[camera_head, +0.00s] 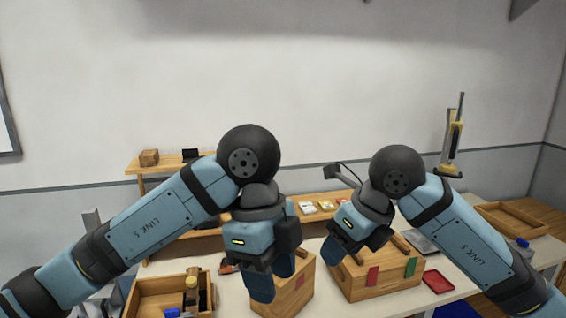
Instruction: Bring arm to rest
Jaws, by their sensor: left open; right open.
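My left arm comes in from the left, and its gripper (272,279) points down in front of a wooden box (298,296) on the table. Its blue fingers are apart, with nothing seen between them. My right arm comes in from the right, and its gripper (333,252) points down and left by the near left corner of a second wooden box (382,283). It is open, its fingertips partly hidden by its own body. I cannot tell whether either gripper touches a box.
A wooden tray (150,302) with bottles stands at the left of the white table (232,296). A red tray (437,281) lies right of the second box. A wooden tray (513,219) is at the far right. A shelf (172,164) stands along the back.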

